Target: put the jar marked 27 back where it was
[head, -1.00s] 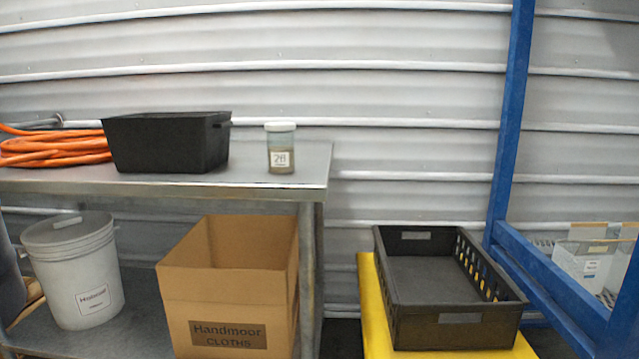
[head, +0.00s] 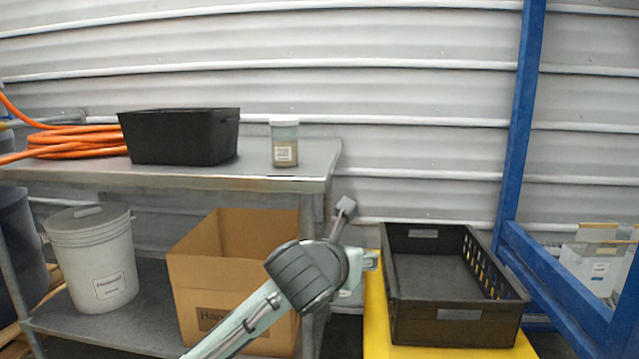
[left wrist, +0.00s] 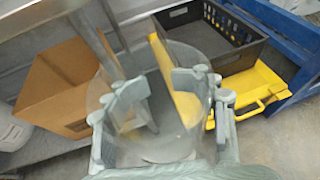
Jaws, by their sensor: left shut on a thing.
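A jar (head: 285,148) with a white lid, brownish contents and a pale label stands upright on the metal table top, near its right end. Its label cannot be read clearly now. My left gripper (head: 358,234) is in front of the table's right end, below and to the right of that jar, and apart from it. In the left wrist view its fingers are shut on a clear round container (left wrist: 165,60), seen through to the floor and yellow surface behind. No number shows on it, and in the head view I cannot make it out. My right gripper is not in view.
A black bin (head: 180,137) and an orange hose (head: 75,143) share the table top (head: 225,177). A cardboard box (head: 195,285) and white bucket (head: 92,260) stand on the lower shelf. An empty-looking black crate (head: 455,325) sits on a yellow surface, beside a blue frame (head: 520,120).

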